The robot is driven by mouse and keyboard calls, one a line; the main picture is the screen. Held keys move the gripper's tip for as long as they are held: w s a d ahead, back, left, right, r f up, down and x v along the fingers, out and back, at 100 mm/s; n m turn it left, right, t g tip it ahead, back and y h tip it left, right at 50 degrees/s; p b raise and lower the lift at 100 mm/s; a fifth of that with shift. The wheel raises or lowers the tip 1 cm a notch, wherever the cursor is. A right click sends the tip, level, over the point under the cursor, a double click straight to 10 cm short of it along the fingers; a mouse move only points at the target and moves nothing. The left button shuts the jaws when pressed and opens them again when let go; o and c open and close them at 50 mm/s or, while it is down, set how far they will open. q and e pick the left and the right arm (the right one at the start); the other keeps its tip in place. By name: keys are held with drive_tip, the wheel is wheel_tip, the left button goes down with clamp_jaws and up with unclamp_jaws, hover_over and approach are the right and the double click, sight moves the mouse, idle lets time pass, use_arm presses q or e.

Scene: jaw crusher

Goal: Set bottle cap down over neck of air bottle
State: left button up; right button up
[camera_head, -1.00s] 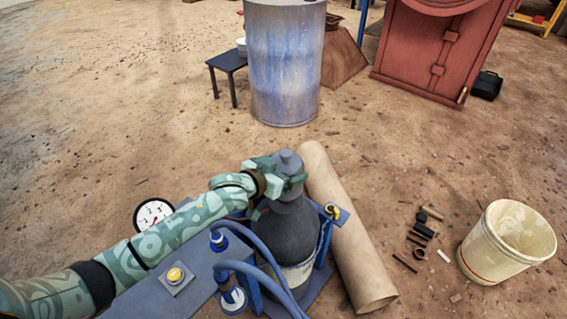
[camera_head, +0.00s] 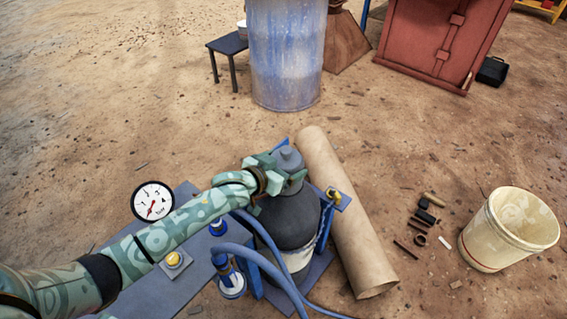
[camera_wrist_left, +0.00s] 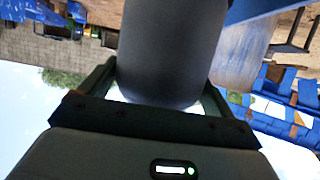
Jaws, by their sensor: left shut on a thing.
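In the left wrist view the cap (camera_wrist_left: 172,50) is a dark grey cylinder between the fingers. The air bottle (camera_head: 290,220) is dark grey with a pale label low down and stands upright in a blue holder. The cap is at the top of the bottle, in line with it. The neck is hidden, and I cannot tell whether the cap is fully seated. My right gripper is out of view.
A blue bench (camera_head: 183,281) with a pressure gauge (camera_head: 152,201), a yellow button (camera_head: 174,259) and blue hoses (camera_head: 262,262) lies beside the bottle. A large cardboard tube (camera_head: 350,220) lies close on the right. A cream bucket (camera_head: 508,230) and small loose parts are farther right.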

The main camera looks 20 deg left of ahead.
use_arm(q)
drive_tip(key=shift+r, duration=0.1)
drive_tip(key=o, duration=1)
drive_tip(key=shift+c, duration=0.2)
drive_tip(key=p+v, duration=0.7)
drive_tip(key=v, duration=0.9)
drive_tip(key=shift+s, duration=0.15)
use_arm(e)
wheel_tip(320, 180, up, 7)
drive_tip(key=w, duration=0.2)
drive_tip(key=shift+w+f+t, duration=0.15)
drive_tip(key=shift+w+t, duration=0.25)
